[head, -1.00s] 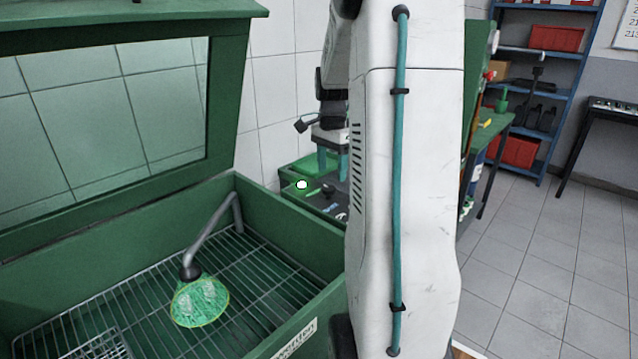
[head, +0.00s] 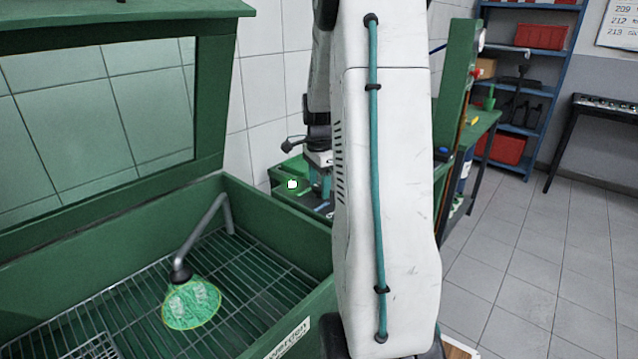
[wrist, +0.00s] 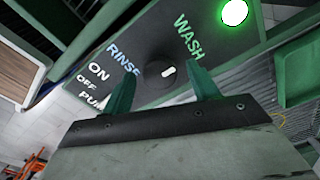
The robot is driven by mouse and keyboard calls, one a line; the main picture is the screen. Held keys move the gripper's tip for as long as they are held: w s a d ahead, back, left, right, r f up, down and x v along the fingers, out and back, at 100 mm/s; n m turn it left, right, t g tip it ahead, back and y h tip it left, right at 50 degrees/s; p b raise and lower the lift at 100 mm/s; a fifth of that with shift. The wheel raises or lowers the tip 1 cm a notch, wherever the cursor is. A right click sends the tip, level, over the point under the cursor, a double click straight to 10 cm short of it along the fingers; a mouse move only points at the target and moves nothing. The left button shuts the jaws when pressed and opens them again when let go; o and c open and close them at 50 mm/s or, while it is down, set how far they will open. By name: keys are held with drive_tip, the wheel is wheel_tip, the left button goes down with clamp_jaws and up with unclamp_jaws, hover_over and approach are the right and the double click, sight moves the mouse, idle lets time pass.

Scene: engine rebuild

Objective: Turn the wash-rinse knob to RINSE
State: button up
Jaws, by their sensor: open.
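The wash-rinse knob (wrist: 154,68) is a dark round knob with a short white mark on the control panel (wrist: 212,61). In the wrist view it sits between the RINSE label (wrist: 122,59) on the left and the WASH label (wrist: 188,36) on the upper right. The white mark is on the knob's right side; I cannot tell exactly where it points. My gripper (wrist: 162,70) is open, its two green fingers on either side of the knob, apart from it in the picture. In the head view my gripper is low over the panel, and my arm hides part of it; the knob is not clearly visible.
A lit lamp (wrist: 234,12) is on the panel beyond WASH; it also shows in the head view (head: 292,184). ON, OFF and PUMP lettering is left of RINSE. The green wash basin (head: 270,215) with its open lid (head: 215,100) stands at left. Tiled floor at right is clear.

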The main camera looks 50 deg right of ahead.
drive_tip(key=c, duration=1)
drive_tip(key=shift+n, duration=0.4)
drive_tip(key=n, duration=0.3)
drive_tip(key=shift+n, duration=0.3)
drive_tip(key=n, duration=0.3)
drive_tip(key=shift+n, duration=0.3)
drive_tip(key=n, duration=1.3)
drive_tip(key=shift+r+n, duration=0.1)
drive_tip(key=shift+n, duration=0.3)
